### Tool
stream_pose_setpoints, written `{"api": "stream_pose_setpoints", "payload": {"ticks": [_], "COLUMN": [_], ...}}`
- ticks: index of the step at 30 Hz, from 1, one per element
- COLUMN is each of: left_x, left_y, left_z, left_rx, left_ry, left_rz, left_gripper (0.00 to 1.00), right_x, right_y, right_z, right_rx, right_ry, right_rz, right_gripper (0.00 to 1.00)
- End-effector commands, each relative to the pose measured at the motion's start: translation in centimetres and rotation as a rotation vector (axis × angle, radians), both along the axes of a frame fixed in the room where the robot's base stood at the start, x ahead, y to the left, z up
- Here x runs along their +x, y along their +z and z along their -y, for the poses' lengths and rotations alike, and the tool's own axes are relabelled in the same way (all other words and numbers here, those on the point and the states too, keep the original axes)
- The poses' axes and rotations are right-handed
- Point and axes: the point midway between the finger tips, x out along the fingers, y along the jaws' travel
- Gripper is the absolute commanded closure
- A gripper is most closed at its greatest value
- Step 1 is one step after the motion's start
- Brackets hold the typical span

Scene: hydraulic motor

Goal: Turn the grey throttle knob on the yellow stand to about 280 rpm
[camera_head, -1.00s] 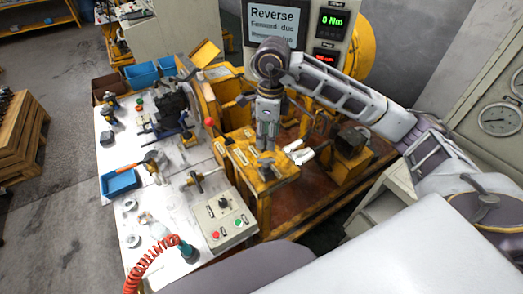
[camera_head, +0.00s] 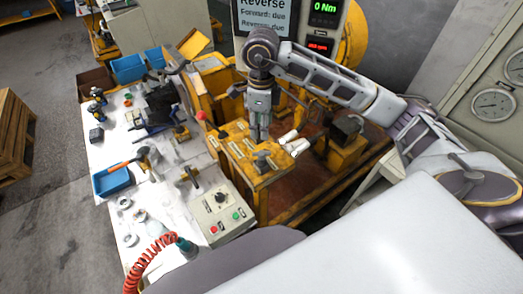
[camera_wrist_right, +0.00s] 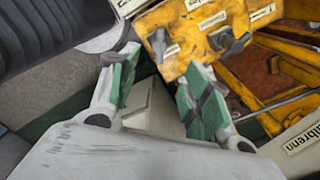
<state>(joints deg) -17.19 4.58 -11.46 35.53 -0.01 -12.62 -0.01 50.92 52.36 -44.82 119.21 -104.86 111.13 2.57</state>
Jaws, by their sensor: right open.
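The yellow stand (camera_head: 262,182) is in the middle of the head view, below my right gripper (camera_head: 260,136). A grey knob (camera_head: 262,161) shows on its top, just below the fingers. In the right wrist view the yellow panel (camera_wrist_right: 200,22) carries two grey knobs, one at left (camera_wrist_right: 158,42) and one at right (camera_wrist_right: 230,42), each beside a white label too small to read. My right gripper there (camera_wrist_right: 160,78) is open, its green-padded fingers apart and empty, short of the left knob. I cannot tell which knob is the throttle. My left gripper is not in view.
A grey control box (camera_head: 222,210) with red and green buttons sits on the white table (camera_head: 170,215) left of the stand. White cylinders (camera_head: 294,145) lie right of the gripper. A screen (camera_head: 266,22) and a display reading 0 Nm (camera_head: 325,8) stand behind; the red readout is illegible.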

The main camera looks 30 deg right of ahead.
Motion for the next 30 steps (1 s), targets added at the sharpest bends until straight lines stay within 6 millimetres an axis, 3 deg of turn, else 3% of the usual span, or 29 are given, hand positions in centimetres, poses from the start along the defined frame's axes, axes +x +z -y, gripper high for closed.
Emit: {"api": "stream_pose_setpoints", "payload": {"ticks": [30], "left_x": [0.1], "left_y": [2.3], "left_z": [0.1], "left_rx": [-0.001], "left_ry": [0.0], "left_rz": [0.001], "left_gripper": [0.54], "right_x": [-0.1], "right_y": [-11.4], "right_z": [0.0], "right_rx": [0.0], "right_ry": [0.0], "right_rz": [-0.003], "right_gripper": [0.52]}}
